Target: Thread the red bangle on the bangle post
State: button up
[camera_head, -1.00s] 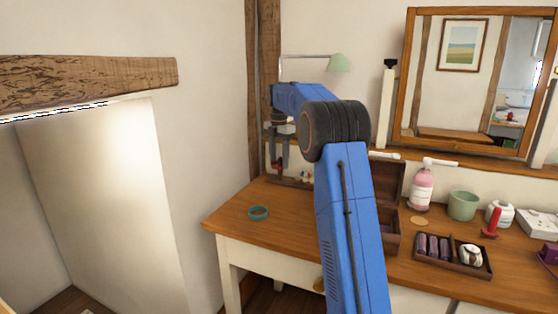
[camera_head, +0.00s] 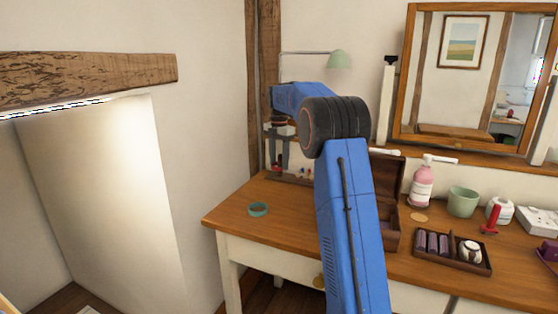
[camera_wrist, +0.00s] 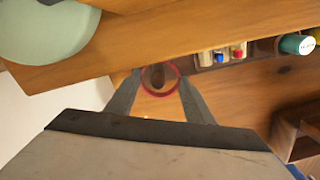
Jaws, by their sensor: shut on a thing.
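My gripper (camera_wrist: 158,95) points down at the back left of the dressing table and is shut on the red bangle (camera_wrist: 172,91). The bangle shows as a ring between the fingertips in the wrist view. A round brown thing (camera_wrist: 154,76), perhaps the top of the bangle post, shows inside the ring. I cannot tell whether the bangle is around it or only above it. In the head view my gripper (camera_head: 278,160) is small, with a speck of red at its tips, and no post can be made out there.
A teal ring (camera_head: 258,210) lies on the table (camera_head: 310,235) near its left end. An open wooden box (camera_head: 392,230) stands right of the arm. A ledge (camera_wrist: 130,45) and green lamp (camera_wrist: 45,30) are close to the wrist. A tray of small bottles (camera_wrist: 220,57) is nearby.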

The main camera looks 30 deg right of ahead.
jog(key=shift+s+f, duration=0.1)
jog(key=shift+f, duration=0.85)
dwell(0.5)
jog(key=shift+f, duration=0.35)
jog(key=o, duration=1.1)
notch_tip(320, 180, up, 18)
jog(key=shift+f, duration=0.25)
